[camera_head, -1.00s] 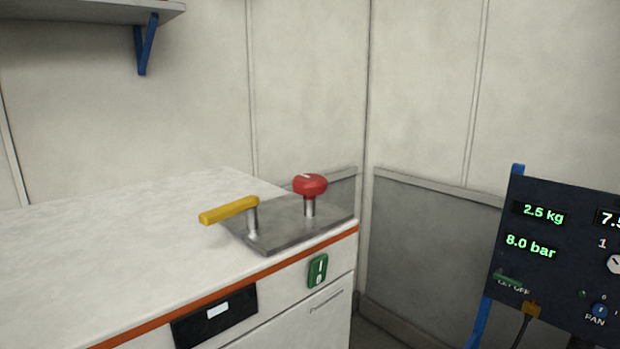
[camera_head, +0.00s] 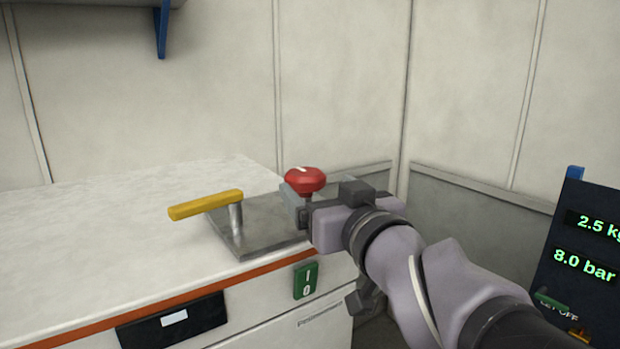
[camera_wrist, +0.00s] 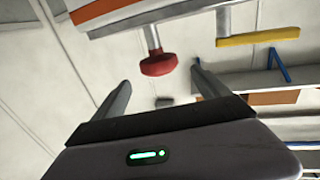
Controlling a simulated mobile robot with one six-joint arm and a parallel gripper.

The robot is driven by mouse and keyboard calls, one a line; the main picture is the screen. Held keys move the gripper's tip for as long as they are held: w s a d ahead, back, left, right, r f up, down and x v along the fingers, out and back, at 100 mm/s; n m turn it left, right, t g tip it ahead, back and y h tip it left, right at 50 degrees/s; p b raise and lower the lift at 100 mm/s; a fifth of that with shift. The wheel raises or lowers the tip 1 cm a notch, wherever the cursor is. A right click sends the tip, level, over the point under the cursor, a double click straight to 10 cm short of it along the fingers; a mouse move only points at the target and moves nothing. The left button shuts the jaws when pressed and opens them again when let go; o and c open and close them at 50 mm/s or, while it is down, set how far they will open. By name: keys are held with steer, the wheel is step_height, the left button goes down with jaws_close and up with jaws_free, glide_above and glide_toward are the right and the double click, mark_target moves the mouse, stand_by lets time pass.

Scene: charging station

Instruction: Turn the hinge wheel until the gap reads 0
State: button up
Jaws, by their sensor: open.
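A red wheel-shaped knob (camera_head: 305,180) with a pale mark on top stands on a metal post on a grey plate (camera_head: 258,240) at the counter's right end. I cannot tell for sure that it is the hinge wheel. My gripper (camera_head: 293,203) is open beside the knob, at post height or just below its head. In the wrist view, which is upside down, the red knob (camera_wrist: 158,65) shows between the two spread fingers, apart from both. No gap reading is legible in either view.
A yellow lever (camera_head: 206,205) stands on the same plate, left of the knob; it also shows in the wrist view (camera_wrist: 258,37). A green switch (camera_head: 306,281) and a black panel (camera_head: 172,320) are on the counter front. A dark display panel (camera_head: 588,250) stands at right.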

mark_target(300, 167)
steer(key=x, duration=1)
steer(key=shift+w, duration=0.3)
steer(key=shift+s+a, duration=0.1)
